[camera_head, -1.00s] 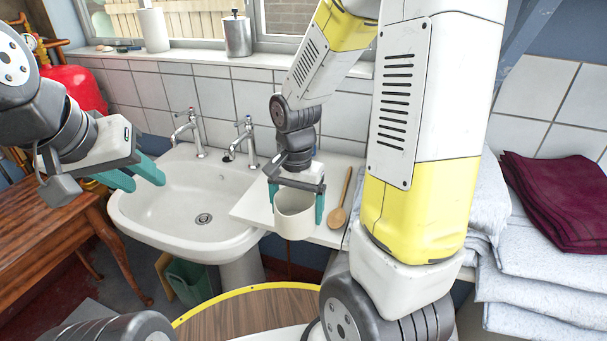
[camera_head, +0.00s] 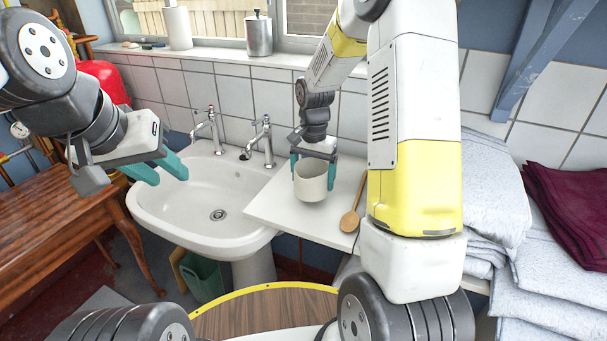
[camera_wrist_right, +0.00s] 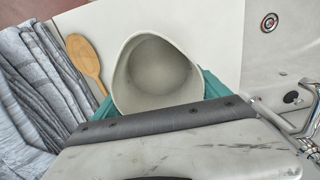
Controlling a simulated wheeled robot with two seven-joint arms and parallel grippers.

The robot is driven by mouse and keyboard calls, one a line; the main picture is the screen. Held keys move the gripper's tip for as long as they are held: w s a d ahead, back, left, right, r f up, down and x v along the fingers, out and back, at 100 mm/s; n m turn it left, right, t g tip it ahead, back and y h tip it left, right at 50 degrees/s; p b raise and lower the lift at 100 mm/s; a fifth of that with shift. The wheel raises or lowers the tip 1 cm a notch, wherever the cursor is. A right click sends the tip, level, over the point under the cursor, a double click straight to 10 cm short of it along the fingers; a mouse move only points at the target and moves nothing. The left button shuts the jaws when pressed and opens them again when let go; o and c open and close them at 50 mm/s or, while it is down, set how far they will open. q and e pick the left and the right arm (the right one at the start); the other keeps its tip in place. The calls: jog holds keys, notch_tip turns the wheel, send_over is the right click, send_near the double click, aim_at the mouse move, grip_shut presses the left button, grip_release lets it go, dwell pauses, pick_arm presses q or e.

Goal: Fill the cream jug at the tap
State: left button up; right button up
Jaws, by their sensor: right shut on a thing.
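The cream jug (camera_head: 311,181) is upright between the teal fingers of my right gripper (camera_head: 313,172), at or just above the white shelf beside the sink. In the right wrist view I look down into the jug (camera_wrist_right: 155,75), and its inside looks empty. The white sink (camera_head: 165,206) is to the left of the jug. Two chrome taps stand at its back, a left tap (camera_head: 208,130) and a right tap (camera_head: 262,143). No water shows from either. My left gripper (camera_head: 165,170) is open and empty, in front of the sink's left side.
A wooden spoon (camera_head: 350,219) lies on the white shelf (camera_head: 275,212) right of the jug. Folded grey towels (camera_head: 490,190) and a maroon cloth (camera_head: 572,210) are piled at the right. A wooden table (camera_head: 60,215) stands at the left. A green bin (camera_head: 203,277) is under the sink.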

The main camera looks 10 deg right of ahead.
jog(key=shift+f, duration=1.65)
jog(key=shift+f, duration=0.15)
